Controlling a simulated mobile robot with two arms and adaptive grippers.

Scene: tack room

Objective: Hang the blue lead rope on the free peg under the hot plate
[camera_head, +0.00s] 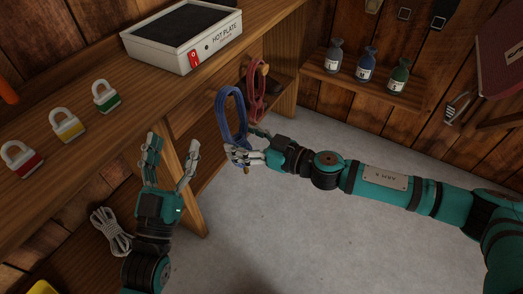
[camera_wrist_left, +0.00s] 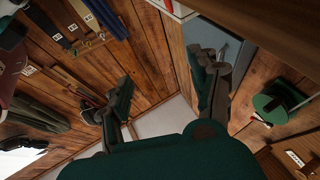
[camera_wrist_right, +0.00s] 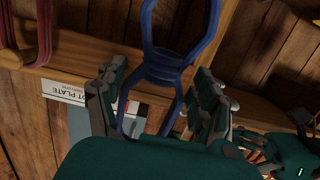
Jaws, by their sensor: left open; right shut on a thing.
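The blue lead rope (camera_head: 224,117) is a coiled loop held upright by my right gripper (camera_head: 243,156). The right wrist view shows the rope (camera_wrist_right: 166,72) between the fingers, which are shut on it. The loop is in front of the shelf edge, below and right of the white hot plate (camera_head: 167,53). A red rope (camera_head: 249,80) hangs on a wooden peg (camera_head: 265,69) just right of the blue loop. A free peg is not clearly visible; the blue rope may hide it. My left gripper (camera_head: 173,154) is open and empty, below the shelf front.
Red, yellow and green padlocks (camera_head: 66,127) lie on the wooden shelf (camera_head: 140,92). A pale rope bundle (camera_head: 111,231) lies lower left. Several bottles (camera_head: 367,63) stand on the right-hand shelf. A wooden leg (camera_head: 190,185) stands beside my left gripper. The grey floor is clear.

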